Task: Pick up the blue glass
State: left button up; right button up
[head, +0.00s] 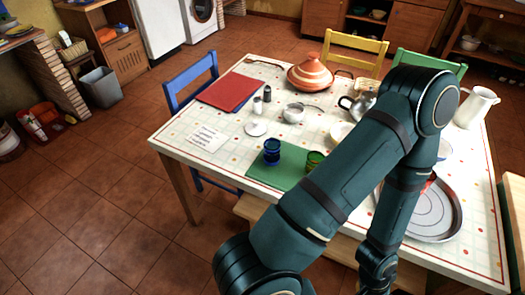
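The blue glass (272,152) stands upright on a green mat (277,173) near the front left of the table. A green glass (315,160) stands to its right on the same mat, close to my arm. One of my dark teal arms rises from the bottom of the head view, bends above the right of the table and comes back down to the bottom edge. No gripper fingers show on it. My other arm is not in view. Nothing touches the blue glass, and it is fully visible.
The table (185,143) also bears a red mat (231,92), an orange tagine (315,74), a kettle (360,104), a small pot (293,113), a white pitcher (476,107) and a round tray (436,210). My arm hides part of the right side. Floor is free at left.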

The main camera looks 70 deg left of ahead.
aim_at(271, 146)
jog(key=u, duration=2.25)
jog(key=j+z, duration=0.1)
jog(key=z, duration=0.9)
jog(key=j+z, duration=0.5)
jog(key=z, duration=0.15)
jog(key=k+j+z, duration=0.15)
jog(key=z, duration=0.2)
jog(key=k+j+z, duration=0.15)
jog(key=j, duration=0.15)
jog(key=k+j+z, duration=0.1)
jog(key=j, duration=0.25)
jog(key=k+j+z, duration=0.15)
jog(key=j, duration=0.65)
jog(key=i+z, duration=0.05)
